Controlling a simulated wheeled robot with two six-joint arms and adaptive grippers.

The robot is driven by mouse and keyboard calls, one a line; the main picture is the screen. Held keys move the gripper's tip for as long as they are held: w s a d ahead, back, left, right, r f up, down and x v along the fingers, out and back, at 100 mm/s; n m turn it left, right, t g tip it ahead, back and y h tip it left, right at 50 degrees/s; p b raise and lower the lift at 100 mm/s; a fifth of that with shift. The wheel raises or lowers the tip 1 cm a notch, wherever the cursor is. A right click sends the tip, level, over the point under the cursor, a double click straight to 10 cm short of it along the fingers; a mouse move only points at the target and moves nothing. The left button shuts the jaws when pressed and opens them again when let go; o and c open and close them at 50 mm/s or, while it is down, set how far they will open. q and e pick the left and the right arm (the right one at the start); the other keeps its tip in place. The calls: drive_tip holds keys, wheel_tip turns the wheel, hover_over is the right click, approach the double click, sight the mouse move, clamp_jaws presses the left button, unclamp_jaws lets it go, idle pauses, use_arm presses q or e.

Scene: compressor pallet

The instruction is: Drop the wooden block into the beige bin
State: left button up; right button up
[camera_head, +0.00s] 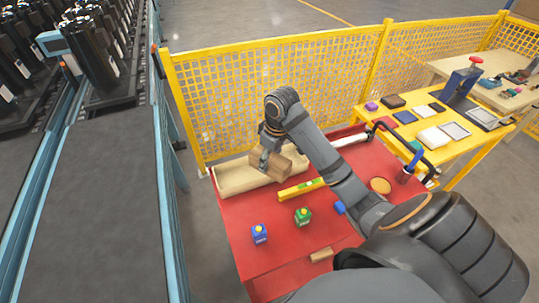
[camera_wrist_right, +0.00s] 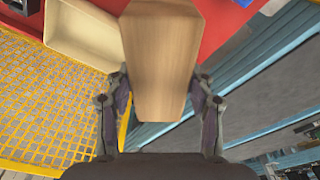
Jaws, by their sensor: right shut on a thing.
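My right gripper (camera_head: 262,158) is shut on the wooden block (camera_head: 286,163), a light brown grained piece. In the right wrist view the block (camera_wrist_right: 162,60) sits between the two fingers (camera_wrist_right: 160,105). The beige bin (camera_head: 232,180) is a long open tray at the back left of the red table. In the head view the block overlaps the bin's right part and hides some of it. In the right wrist view the bin (camera_wrist_right: 82,38) shows left of the block, with its inside visible where not covered. My left gripper is in neither view.
The red table (camera_head: 238,215) also holds a yellow level (camera_head: 300,189), a blue box (camera_head: 259,234) and a green box (camera_head: 303,217). A yellow mesh fence (camera_head: 270,90) stands behind it. A conveyor (camera_head: 105,200) runs at the left. A yellow table (camera_head: 380,118) stands right.

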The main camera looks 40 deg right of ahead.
drive_tip(key=w+d+f+p, duration=0.2)
drive_tip(key=w+d+p, duration=0.1)
drive_tip(key=w, duration=0.3)
drive_tip(key=w+d+f+p, duration=0.2)
drive_tip(key=w+d+p, duration=0.1)
drive_tip(key=w+p, duration=0.3)
drive_tip(key=shift+w+d, duration=0.15)
drive_tip(key=shift+w, duration=0.1)
wheel_tip(320, 180, down, 6)
drive_tip(key=b, duration=0.6)
drive_tip(key=shift+b, duration=0.3)
drive_tip(key=o, duration=1.5)
